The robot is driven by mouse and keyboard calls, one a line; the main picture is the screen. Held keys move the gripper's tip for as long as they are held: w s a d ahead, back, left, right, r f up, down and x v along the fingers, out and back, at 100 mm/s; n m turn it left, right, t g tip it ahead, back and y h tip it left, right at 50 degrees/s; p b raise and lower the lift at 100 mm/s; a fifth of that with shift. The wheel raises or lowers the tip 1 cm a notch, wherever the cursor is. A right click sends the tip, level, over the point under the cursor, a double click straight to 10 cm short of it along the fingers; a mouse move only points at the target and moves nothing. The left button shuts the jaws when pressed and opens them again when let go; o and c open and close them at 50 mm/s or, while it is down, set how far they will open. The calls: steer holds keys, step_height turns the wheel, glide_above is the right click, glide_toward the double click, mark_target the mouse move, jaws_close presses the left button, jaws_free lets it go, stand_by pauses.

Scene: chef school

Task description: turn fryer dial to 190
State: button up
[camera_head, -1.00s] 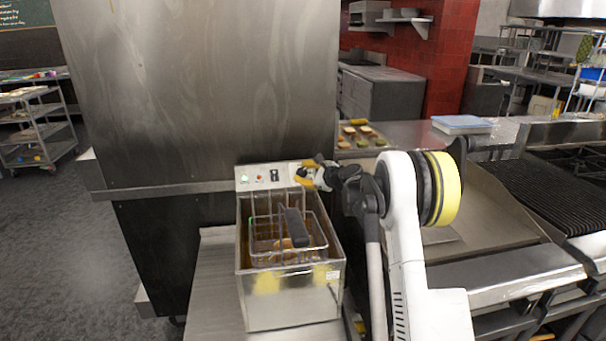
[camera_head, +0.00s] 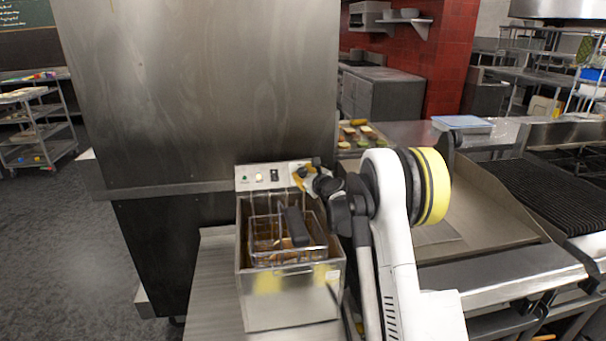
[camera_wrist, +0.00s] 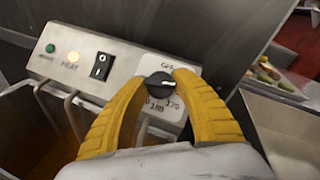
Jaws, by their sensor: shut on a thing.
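The fryer (camera_head: 290,300) has a control panel (camera_head: 247,171) along its back. In the wrist view the black dial (camera_wrist: 159,84) sits on a white scale plate, its white mark pointing roughly right. OFF is printed above the dial, with small numbers below it; one looks like 170, and the others are hard to read. My gripper (camera_wrist: 161,82) is shut on the dial, with a yellow finger on each side. In the head view my gripper (camera_head: 302,175) is at the panel's right end and largely hides the dial.
A wire basket with a black handle (camera_head: 297,226) sits in the fryer. On the panel are a green lamp (camera_wrist: 50,48), a lit HEAT lamp (camera_wrist: 73,57) and a black switch (camera_wrist: 101,65). A steel wall (camera_head: 200,90) rises close behind; a griddle (camera_head: 490,215) lies to the right.

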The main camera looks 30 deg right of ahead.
steer(key=shift+a+m+h, duration=0.15)
steer(key=shift+m+h, duration=0.75)
steer(key=shift+m, duration=0.4)
steer(key=o, duration=0.9)
steer(key=shift+s, duration=0.1)
steer(key=v, duration=1.1)
steer(key=shift+s+a+r, duration=0.1)
steer(key=shift+s+a, duration=0.05)
steer(key=shift+s, duration=0.25)
